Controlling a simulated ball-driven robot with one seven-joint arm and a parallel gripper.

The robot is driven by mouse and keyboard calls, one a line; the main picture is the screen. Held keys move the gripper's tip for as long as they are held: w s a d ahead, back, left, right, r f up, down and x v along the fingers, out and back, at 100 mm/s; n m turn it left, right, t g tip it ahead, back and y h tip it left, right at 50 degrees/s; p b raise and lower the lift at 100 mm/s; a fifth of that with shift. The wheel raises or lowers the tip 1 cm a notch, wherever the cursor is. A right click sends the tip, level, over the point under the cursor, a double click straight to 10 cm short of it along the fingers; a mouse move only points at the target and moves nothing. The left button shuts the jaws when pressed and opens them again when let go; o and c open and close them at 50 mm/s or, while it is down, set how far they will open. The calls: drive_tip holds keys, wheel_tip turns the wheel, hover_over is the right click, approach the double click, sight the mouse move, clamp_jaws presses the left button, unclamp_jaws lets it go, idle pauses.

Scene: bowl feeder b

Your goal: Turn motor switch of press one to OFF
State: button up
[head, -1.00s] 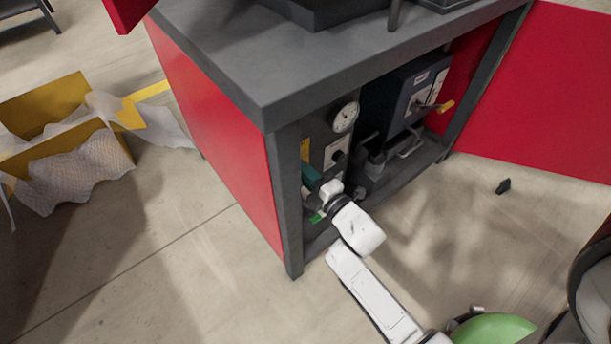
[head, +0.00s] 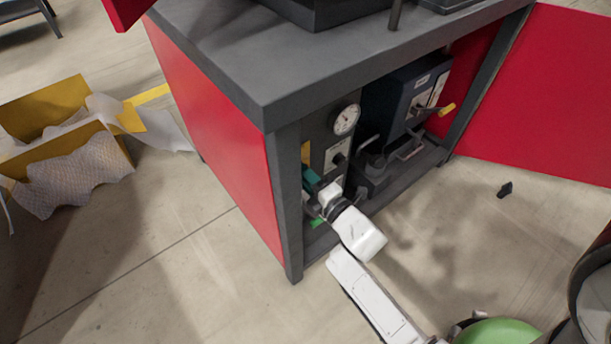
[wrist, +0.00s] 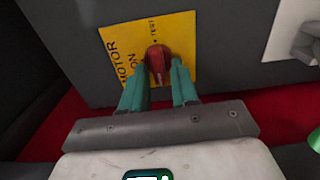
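The motor switch (wrist: 158,60) is a red knob on a yellow plate (wrist: 120,50) in the wrist view. The plate reads MOTOR, ON and TEST; the lower part of it is hidden by my fingers. My gripper (wrist: 160,72) has green fingers, one on each side of the knob, close against it with no clear gap. The knob's handle lies along the fingers, and which mark it points to is hard to tell. In the head view my gripper (head: 310,180) is inside the left end of the open cabinet, and the switch is hidden there.
The cabinet's dark post (head: 288,205) and red side panel (head: 215,125) stand just left of my arm. A gauge (head: 346,119) and a dark machine (head: 415,90) are right of the gripper. The open red door (head: 545,95) is far right. A small black object (head: 505,189) lies on the floor.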

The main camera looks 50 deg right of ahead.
drive_tip(key=shift+o, duration=0.9)
drive_tip(key=p+v, duration=0.2)
drive_tip(key=v, duration=0.8)
drive_tip(key=shift+s+p, duration=0.3)
drive_tip(key=shift+s, duration=0.1)
